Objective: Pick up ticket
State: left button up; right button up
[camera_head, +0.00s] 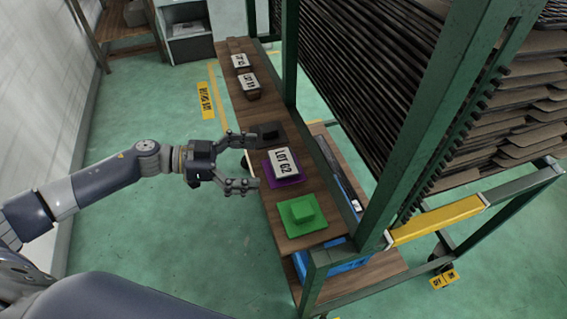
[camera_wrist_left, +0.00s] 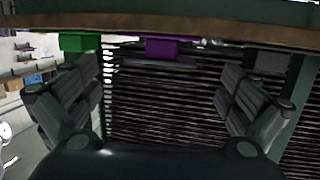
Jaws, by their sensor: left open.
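A white ticket marked "LOT 62" (camera_head: 284,161) lies on a purple tray panel (camera_head: 284,182) on the wooden shelf. In the left wrist view the edge of the purple panel (camera_wrist_left: 162,47) shows between my fingers, and I cannot make out the ticket there. My left gripper (camera_head: 247,162) is open and empty, with its fingers pointing at the shelf's left edge beside the purple panel. Its fingers also show spread apart in the left wrist view (camera_wrist_left: 160,100). My right gripper is in neither view.
A green block (camera_head: 302,212) stands nearer on the shelf, and a dark block (camera_head: 267,131) beyond the ticket. Two more white labels (camera_head: 249,81) lie farther along. A green rack post (camera_head: 420,120) rises right of the shelf.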

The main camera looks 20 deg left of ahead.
aim_at(281, 161)
pick_arm(q)
jog(key=x, duration=0.1)
jog(key=b+x, duration=0.1)
jog(key=x, duration=0.1)
jog(key=b+x, duration=0.1)
jog(key=x, duration=0.1)
jog(key=shift+w+r, duration=0.1)
jog(key=shift+w, duration=0.15)
jog(key=shift+w+d, duration=0.15)
jog(key=shift+d, duration=0.1)
jog(key=shift+c, duration=0.2)
jog(key=c, duration=1)
